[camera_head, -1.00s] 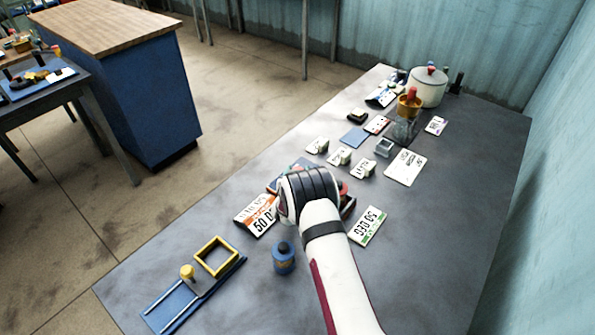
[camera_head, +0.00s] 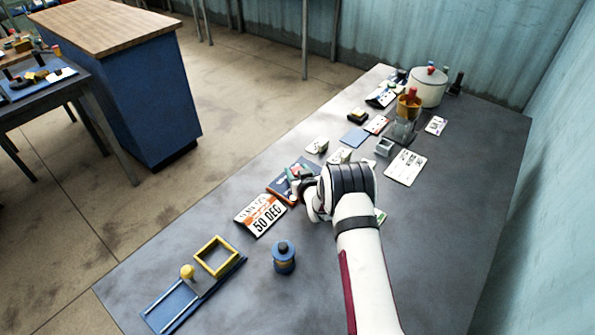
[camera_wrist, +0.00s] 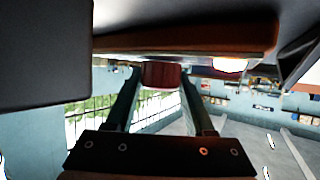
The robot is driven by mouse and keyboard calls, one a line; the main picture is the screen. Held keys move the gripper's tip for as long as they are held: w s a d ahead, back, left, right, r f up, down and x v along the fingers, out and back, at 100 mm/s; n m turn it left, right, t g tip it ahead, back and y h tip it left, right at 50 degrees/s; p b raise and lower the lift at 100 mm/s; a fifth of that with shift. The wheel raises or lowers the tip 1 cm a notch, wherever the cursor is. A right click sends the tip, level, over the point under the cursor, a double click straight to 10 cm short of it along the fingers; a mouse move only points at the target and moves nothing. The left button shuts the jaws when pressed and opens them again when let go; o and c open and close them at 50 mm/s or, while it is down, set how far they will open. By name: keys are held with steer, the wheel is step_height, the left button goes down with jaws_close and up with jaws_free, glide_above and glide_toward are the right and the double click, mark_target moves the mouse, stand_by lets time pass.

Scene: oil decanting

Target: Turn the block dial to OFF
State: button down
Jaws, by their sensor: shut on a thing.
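The block (camera_head: 279,193) is a low dark-blue unit with an orange front edge, standing mid-table in the head view. My gripper (camera_head: 297,180) is at its right side, and my wrist and forearm cover that side. In the wrist view, the block's orange-brown edge (camera_wrist: 190,36) runs across the top. A round dark-red dial (camera_wrist: 161,76) sits just below that edge, between the two fingers of my gripper (camera_wrist: 160,84), which are shut on it. The dial's pointer and the OFF mark cannot be made out.
A "50 DEG" card (camera_head: 262,215) stands just in front of the block. A blue canister (camera_head: 284,257) and a yellow frame (camera_head: 217,256) are nearer the front. The right table side is clear.

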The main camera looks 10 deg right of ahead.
steer(key=shift+c, duration=1.3)
jaws_free()
steer(key=v, duration=1.5)
steer(key=shift+s, duration=0.4)
steer(key=shift+r, duration=0.1)
